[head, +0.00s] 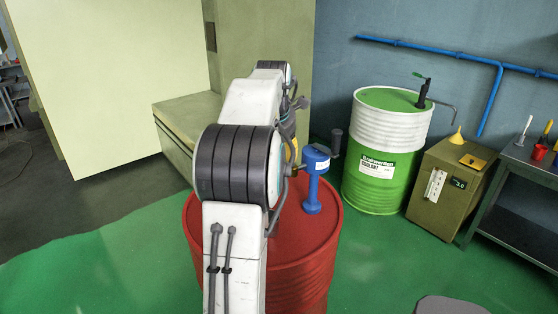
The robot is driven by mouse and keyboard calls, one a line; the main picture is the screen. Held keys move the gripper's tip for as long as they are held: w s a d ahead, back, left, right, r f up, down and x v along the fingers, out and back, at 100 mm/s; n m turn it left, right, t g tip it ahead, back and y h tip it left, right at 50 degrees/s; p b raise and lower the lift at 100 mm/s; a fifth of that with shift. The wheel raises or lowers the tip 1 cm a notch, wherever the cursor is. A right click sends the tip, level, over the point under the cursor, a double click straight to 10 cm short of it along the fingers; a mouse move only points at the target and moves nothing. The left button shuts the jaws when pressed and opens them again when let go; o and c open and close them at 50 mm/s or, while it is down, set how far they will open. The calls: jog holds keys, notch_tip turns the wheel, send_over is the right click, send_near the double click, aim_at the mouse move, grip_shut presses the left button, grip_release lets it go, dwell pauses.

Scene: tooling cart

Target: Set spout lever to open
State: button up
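A blue pump (315,170) with a dark crank handle (336,140) stands on the red drum (320,235). A small brass-coloured part shows at its left, partly behind my arm. On the green and white coolant drum (380,185) stands a black fitting (424,92) with a small green lever (420,76) on top and a thin grey spout pipe (447,107) to its right. I cannot tell which part is the spout lever, or its setting. My gripper (298,104) seems to be the dark shape beyond my elbow; its fingers are too small and covered to read.
A box cabinet (440,205) with a yellow funnel stands right of the coolant drum. A grey metal table (535,165) is at the far right. A blue pipe (440,50) runs along the wall. Green floor (110,265) is clear at the left front.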

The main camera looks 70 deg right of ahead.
jog(key=shift+v, duration=0.8)
jog(key=shift+o, duration=0.2)
